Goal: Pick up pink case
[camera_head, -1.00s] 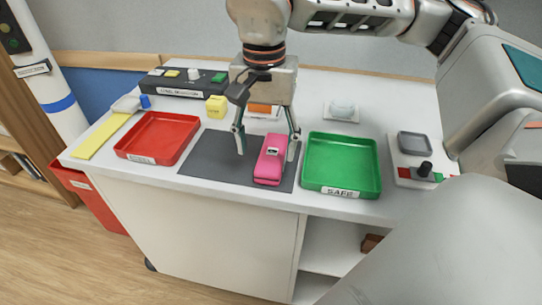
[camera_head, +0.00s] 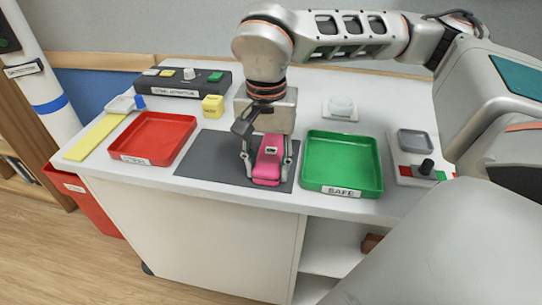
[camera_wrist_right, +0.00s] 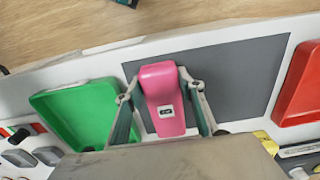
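The pink case (camera_head: 267,164) lies on the dark grey mat (camera_head: 215,158), between the red and green trays. My right gripper (camera_head: 268,172) is down over the case from above, one finger along each long side. In the right wrist view the pink case (camera_wrist_right: 163,92) sits between the fingers of my right gripper (camera_wrist_right: 161,78), and the fingertips meet its sides. The case rests at mat level, with its far part hidden by the gripper in the head view. My left gripper is not in view.
A red tray (camera_head: 116,148) stands left of the mat, and a green tray labelled SAFE (camera_head: 342,191) stands close on its right. A yellow block (camera_head: 213,106) and a dark control box (camera_head: 180,90) are behind. The table's front edge is near the case.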

